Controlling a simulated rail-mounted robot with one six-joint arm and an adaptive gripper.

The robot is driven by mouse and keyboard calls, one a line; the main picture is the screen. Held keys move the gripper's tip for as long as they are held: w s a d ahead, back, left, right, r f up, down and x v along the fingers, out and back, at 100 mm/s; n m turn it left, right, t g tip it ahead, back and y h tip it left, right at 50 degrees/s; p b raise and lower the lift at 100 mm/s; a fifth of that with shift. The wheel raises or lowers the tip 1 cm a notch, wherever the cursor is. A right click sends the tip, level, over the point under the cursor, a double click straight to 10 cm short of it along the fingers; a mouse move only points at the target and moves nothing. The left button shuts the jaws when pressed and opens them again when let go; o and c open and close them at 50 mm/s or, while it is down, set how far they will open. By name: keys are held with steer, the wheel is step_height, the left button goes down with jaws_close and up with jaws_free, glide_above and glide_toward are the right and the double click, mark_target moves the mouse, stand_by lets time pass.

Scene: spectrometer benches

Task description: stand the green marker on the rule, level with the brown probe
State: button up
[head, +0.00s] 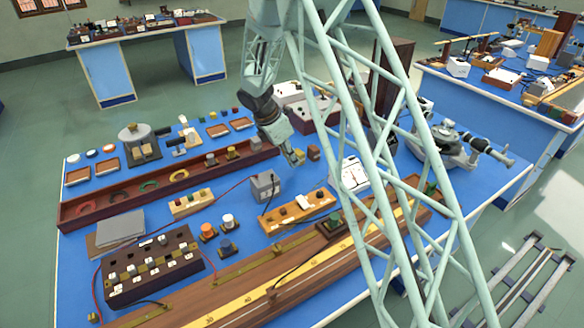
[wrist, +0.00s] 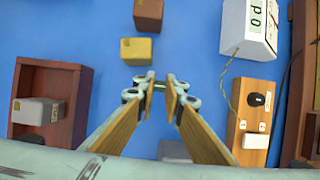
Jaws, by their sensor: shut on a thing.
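In the head view my gripper (head: 291,152) hangs over the blue bench beside a small yellow block, and the marker cannot be made out there. The yellow rule (head: 253,298) lies along the wooden board at the front of the bench, apart from my gripper. A small dark brown piece with a wire, perhaps the brown probe (head: 272,293), stands at the rule.
The yellow block (wrist: 137,51) and a brown block (wrist: 148,14) lie just beyond the fingertips. A wooden switch board (wrist: 252,115) and white meter (wrist: 249,28) stand to the right, a red-brown tray (wrist: 48,105) to the left. Blue bench shows between them.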

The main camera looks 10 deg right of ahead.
steer(key=shift+f+b, duration=0.35)
steer(key=shift+f, duration=1.3)
steer(key=shift+f, duration=0.15)
steer(key=o, duration=0.7)
steer(key=shift+c, duration=0.2)
steer(key=p+v, duration=0.2)
steer(key=v, duration=1)
steer(key=shift+r, duration=0.25)
